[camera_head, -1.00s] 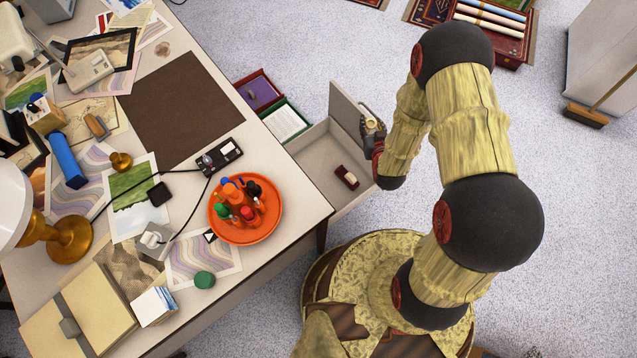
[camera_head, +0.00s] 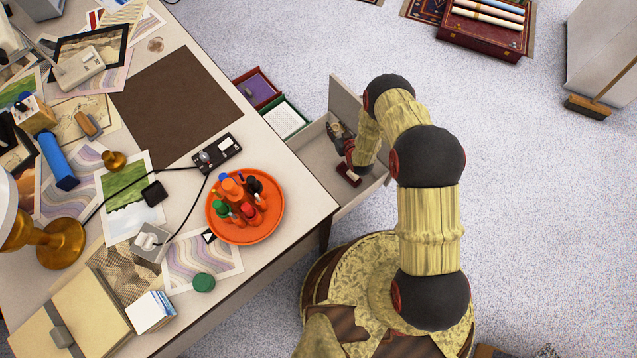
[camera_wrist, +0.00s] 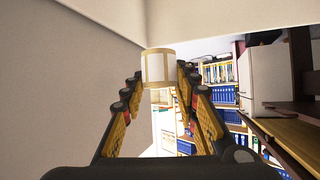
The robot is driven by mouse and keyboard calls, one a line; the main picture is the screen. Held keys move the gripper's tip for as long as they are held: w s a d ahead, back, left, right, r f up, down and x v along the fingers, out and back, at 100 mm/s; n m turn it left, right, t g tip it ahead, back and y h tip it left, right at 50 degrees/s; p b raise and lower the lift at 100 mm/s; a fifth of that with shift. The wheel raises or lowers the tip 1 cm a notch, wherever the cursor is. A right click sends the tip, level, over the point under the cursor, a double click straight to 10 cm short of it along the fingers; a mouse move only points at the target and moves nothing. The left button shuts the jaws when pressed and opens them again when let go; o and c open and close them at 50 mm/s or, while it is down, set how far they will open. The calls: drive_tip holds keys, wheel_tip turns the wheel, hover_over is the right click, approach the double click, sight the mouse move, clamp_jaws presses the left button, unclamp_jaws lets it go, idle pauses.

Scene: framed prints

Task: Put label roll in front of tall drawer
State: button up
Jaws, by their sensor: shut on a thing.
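The label roll (camera_wrist: 157,68), a short cream cylinder with tan edges, is between the fingertips of my gripper (camera_wrist: 158,80) in the wrist view. My gripper (camera_head: 338,130) is shut on it. In the head view the gripper is at the open pale drawer (camera_head: 318,150) on the desk's right side, close to the drawer's upright front panel (camera_head: 344,102). The roll is too small there to make out clearly. In the wrist view pale flat panels (camera_wrist: 70,70) lie close on the left and above. I cannot tell whether the roll touches any surface.
A small dark red object (camera_head: 348,174) lies in the drawer beside my wrist.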

drive_tip(key=b, duration=0.1)
hover_over(328, 152)
wheel_tip(328, 152, down, 8)
drive_tip(key=f, duration=0.1)
drive_tip(key=shift+n+y, duration=0.4)
drive_tip(key=shift+n, duration=0.1)
wheel_tip(328, 152, down, 10)
drive_tip(key=b, duration=0.4)
drive_tip(key=shift+s+a+b, duration=0.1)
drive_tip(key=shift+s+b, duration=0.05)
drive_tip(key=shift+b, duration=0.25)
drive_tip(key=o, duration=1.1)
drive_tip(key=p+v, duration=0.1)
drive_tip(key=v, duration=0.2)
drive_tip(key=p+v, duration=0.2)
drive_tip(key=v, duration=0.1)
drive_tip(key=shift+s+r, duration=0.15)
drive_tip(key=shift+r, duration=0.25)
drive_tip(key=shift+s+d+r, duration=0.1)
drive_tip(key=shift+s+d, duration=0.2)
drive_tip(key=shift+s, duration=0.15)
